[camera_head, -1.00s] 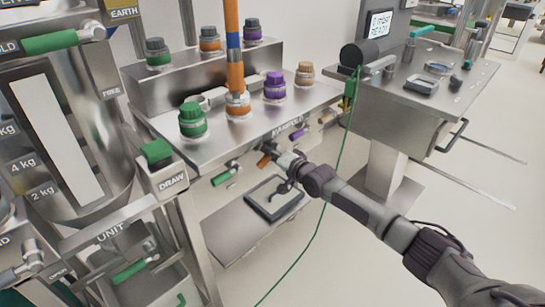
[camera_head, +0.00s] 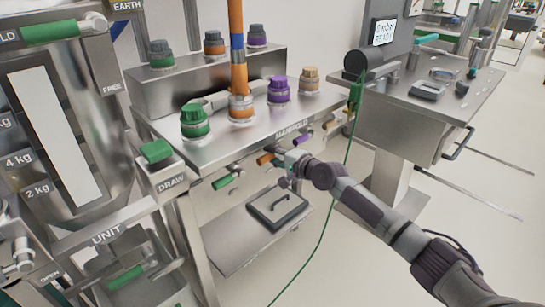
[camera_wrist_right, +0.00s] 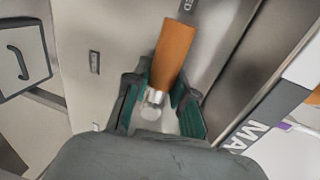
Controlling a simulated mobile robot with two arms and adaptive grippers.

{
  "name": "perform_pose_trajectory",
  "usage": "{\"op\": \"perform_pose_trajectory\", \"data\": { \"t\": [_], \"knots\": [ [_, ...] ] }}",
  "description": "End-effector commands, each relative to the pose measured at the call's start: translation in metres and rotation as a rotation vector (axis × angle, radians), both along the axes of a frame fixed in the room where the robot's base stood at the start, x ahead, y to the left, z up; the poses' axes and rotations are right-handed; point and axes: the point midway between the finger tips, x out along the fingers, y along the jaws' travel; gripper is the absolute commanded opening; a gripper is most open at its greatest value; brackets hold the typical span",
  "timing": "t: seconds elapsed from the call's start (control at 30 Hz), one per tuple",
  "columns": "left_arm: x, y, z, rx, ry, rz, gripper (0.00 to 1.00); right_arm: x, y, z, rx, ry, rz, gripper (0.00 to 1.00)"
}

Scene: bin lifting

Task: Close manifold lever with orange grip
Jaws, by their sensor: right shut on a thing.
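The manifold (camera_head: 200,152) is a steel bench with bottles on top and a row of levers under its front edge. The lever with the orange grip (camera_head: 265,159) sits between the green-grip lever (camera_head: 227,181) and the purple-grip lever (camera_head: 303,139). My right gripper (camera_head: 283,160) is at this lever. In the right wrist view, the orange grip (camera_wrist_right: 173,55) points away from my right gripper (camera_wrist_right: 155,102). The green-lined fingers are shut on the lever around its metal end, near the base of the grip. The head view shows the gripper small. My left gripper is not in view.
A tan-grip lever (camera_head: 330,127) lies farther right along the row. A dark square-framed plate with a handle (camera_head: 277,208) lies on the lower shelf. A green cable (camera_head: 340,180) hangs close to my right arm. Floor is clear at lower right.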

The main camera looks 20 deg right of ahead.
Motion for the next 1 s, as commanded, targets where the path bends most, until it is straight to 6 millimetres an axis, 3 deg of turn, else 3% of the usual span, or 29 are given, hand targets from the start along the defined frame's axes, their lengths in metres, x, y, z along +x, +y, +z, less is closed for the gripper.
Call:
{"op": "perform_pose_trajectory", "data": {
  "t": [0.3, 0.33, 0.5, 0.83, 1.0],
  "knots": [
    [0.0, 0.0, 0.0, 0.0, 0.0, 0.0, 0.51, 0.0, -0.001, 0.001, 0.009, 0.003, -0.003, 0.0],
    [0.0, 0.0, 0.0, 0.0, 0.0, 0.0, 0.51, 0.0, -0.001, 0.0, 0.009, 0.003, -0.003, 0.26],
    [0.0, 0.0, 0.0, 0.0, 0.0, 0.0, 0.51, 0.0, -0.001, 0.0, 0.007, 0.002, -0.002, 0.51],
    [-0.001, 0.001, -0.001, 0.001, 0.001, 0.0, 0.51, -0.002, -0.001, 0.001, 0.005, 0.002, -0.001, 0.51],
    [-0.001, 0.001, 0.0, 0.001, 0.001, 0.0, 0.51, -0.022, -0.01, 0.004, 0.001, 0.002, 0.0, 0.51]
  ]
}}
